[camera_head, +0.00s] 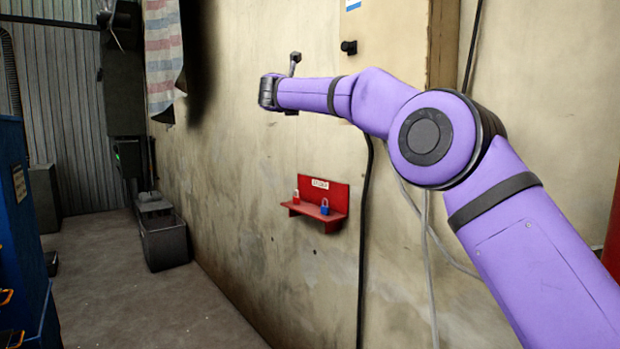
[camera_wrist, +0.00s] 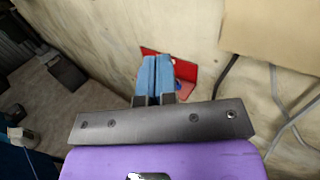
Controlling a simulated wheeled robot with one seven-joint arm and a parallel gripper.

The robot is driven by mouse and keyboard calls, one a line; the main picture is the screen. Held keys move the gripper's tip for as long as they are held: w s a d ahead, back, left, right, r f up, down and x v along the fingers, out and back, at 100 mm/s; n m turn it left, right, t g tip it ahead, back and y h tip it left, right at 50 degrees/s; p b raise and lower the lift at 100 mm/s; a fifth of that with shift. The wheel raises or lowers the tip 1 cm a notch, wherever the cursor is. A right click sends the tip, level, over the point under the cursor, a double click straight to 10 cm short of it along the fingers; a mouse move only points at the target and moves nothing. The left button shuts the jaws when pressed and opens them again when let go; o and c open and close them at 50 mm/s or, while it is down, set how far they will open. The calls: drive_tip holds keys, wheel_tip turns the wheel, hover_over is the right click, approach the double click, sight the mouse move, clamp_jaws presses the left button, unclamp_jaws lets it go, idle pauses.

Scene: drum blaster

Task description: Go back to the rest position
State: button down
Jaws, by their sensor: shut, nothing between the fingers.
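My purple arm reaches from the lower right across the head view, and its dark wrist end (camera_head: 268,92) is held up in front of the wall. In the wrist view my gripper (camera_wrist: 154,62) has its two blue fingers together, with nothing between them. Beyond the fingers is a red wall shelf (camera_wrist: 187,73), partly hidden by them. The head view shows this shelf (camera_head: 337,196) lower on the wall, apart from my arm, with a red padlock (camera_head: 296,197) and a blue padlock (camera_head: 325,206) on it.
Dark cables (camera_head: 366,220) hang down the wall right of the shelf. A dark bin (camera_head: 165,243) stands on the floor along the wall. A blue cabinet (camera_head: 22,240) is at the left edge. A striped cloth (camera_head: 163,55) hangs above. The floor between is clear.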

drive_tip(key=s+d+r+n+y, duration=0.45)
drive_tip(key=s+n, duration=0.35)
drive_tip(key=n, duration=0.3)
drive_tip(key=s+d+r+n+y, duration=0.4)
drive_tip(key=s+d+n+y, duration=0.15)
drive_tip(key=s+n, duration=0.45)
drive_tip(key=s+d+f+n+g+h, duration=0.2)
drive_tip(key=s+d+f+n+g, duration=0.2)
drive_tip(key=s+f, duration=0.7)
drive_tip(key=s+d+f+n+g+h, duration=0.1)
drive_tip(key=s+d+f+n+g, duration=0.3)
drive_tip(key=s+d+f+n, duration=0.4)
drive_tip(key=s+d+f+n+g+h, duration=0.2)
drive_tip(key=s+d+f+n+g, duration=0.2)
drive_tip(key=s+d+f, duration=0.8)
drive_tip(key=s+f+n, duration=0.1)
drive_tip(key=s+f, duration=0.2)
drive_tip(key=s, duration=0.6)
drive_tip(key=shift+s+d+f+n+h, duration=0.2)
drive_tip(key=shift+s+f+n+h, duration=0.1)
drive_tip(key=shift+s+f+n, duration=0.1)
